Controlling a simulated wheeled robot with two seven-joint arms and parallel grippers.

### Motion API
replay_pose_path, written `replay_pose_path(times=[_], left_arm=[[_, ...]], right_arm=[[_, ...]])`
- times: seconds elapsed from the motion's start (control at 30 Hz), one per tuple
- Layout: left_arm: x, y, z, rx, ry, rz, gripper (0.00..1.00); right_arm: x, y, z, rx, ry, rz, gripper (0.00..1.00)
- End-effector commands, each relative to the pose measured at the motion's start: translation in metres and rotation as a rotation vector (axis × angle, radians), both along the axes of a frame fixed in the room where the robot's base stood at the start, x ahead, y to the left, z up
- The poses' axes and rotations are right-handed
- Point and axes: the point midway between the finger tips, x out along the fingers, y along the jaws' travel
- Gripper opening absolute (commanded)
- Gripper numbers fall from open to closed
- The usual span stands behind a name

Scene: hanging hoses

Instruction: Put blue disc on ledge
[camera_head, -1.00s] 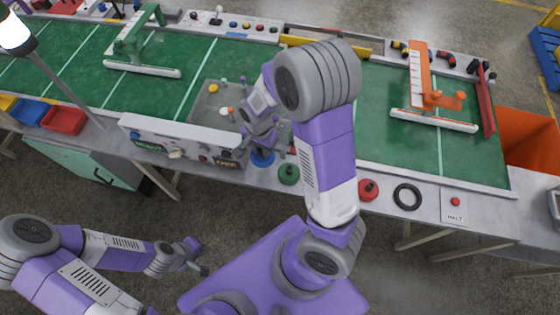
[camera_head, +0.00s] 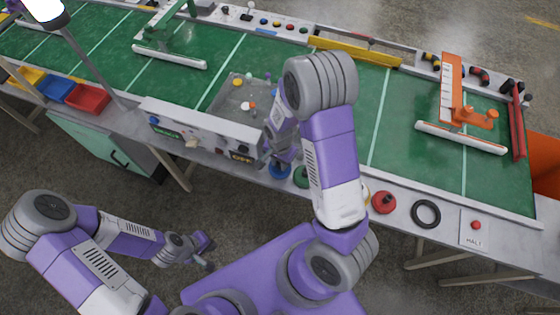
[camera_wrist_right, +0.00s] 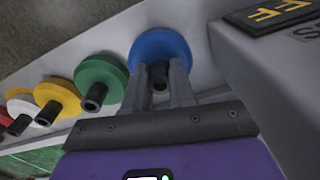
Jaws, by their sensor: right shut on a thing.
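The blue disc (camera_head: 279,170) is at the front grey ledge (camera_head: 455,208) of the table, left of the green disc (camera_head: 301,177). In the right wrist view the blue disc (camera_wrist_right: 160,47) has a dark stub at its middle, and the fingers of my right gripper (camera_wrist_right: 160,82) are shut on it. I cannot tell whether the disc touches the ledge. In the head view my right gripper (camera_head: 283,158) is partly hidden by its arm. My left gripper (camera_head: 209,262) hangs empty in front of the table, its opening too small to judge.
A red disc (camera_head: 384,203) and a black ring (camera_head: 426,213) lie right along the ledge. Yellow (camera_wrist_right: 57,97) and white (camera_wrist_right: 28,110) discs line up past the green one in the wrist view. A grey control box (camera_head: 190,135) stands close left of my right gripper.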

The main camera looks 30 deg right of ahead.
Motion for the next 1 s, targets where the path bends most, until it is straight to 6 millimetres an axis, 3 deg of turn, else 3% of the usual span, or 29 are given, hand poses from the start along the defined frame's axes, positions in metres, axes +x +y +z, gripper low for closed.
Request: replay_pose_path(times=[0.03,0.07,0.23,0.5,0.63,1.0], left_arm=[[0.000,0.000,-0.003,0.000,0.000,0.000,0.00],[0.000,0.000,-0.003,0.000,0.000,0.000,0.00],[0.000,0.000,-0.002,0.000,0.000,0.000,0.00],[0.000,0.000,-0.001,0.000,0.000,0.000,0.00],[0.000,0.000,0.004,0.000,0.000,0.000,0.00],[0.000,0.000,0.028,0.000,0.000,0.000,0.00]], right_arm=[[0.000,0.000,-0.003,0.000,0.000,0.000,0.00],[0.000,0.000,-0.003,0.000,0.001,0.000,0.27],[0.000,0.000,-0.002,0.000,0.001,0.000,0.50],[0.000,0.000,-0.001,0.000,0.001,0.000,0.50],[0.000,0.000,0.008,0.000,-0.001,0.001,0.50],[0.001,0.000,0.086,0.001,-0.005,0.001,0.50]])
